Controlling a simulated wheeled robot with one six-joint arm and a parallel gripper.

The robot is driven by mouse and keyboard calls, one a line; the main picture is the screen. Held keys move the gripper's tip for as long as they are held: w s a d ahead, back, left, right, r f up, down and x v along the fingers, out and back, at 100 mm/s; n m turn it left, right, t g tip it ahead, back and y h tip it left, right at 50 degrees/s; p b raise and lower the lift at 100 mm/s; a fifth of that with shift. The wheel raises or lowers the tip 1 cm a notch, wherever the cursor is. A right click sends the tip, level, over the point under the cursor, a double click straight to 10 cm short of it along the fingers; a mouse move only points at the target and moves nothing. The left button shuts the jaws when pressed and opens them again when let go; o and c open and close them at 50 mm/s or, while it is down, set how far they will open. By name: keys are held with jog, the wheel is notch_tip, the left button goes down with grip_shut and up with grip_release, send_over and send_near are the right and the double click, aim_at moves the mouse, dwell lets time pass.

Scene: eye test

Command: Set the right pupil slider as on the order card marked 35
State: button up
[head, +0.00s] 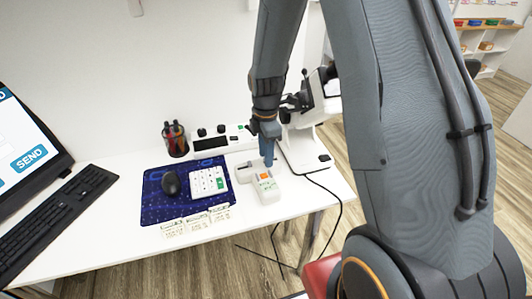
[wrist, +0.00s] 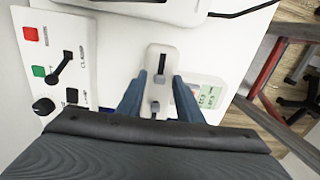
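My gripper (head: 268,162) points down over the desk, beside a small white unit with an orange display (head: 264,177). In the wrist view, my gripper (wrist: 159,78) is open, with its two blue fingers apart. Between them is a narrow pale slider plate (wrist: 161,52) with a dark slot and a small grey knob (wrist: 158,78). I see a gap between each finger and the knob. A second grey piece (wrist: 156,107) shows lower on the plate. Several small order cards (head: 197,222) lie at the desk's front edge; their numbers are too small to read.
A white control box (head: 222,141) with knobs stands behind; its red and green buttons and black lever (wrist: 62,66) show in the wrist view. A white optical instrument (head: 303,140) stands close on the right. A blue mat (head: 152,208) carries a mouse and keypad. A pen cup (head: 175,140) stands behind.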

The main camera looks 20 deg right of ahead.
grip_shut()
jog(key=shift+d, duration=0.85)
grip_release()
notch_tip(320, 180, up, 8)
jog(key=b, duration=0.1)
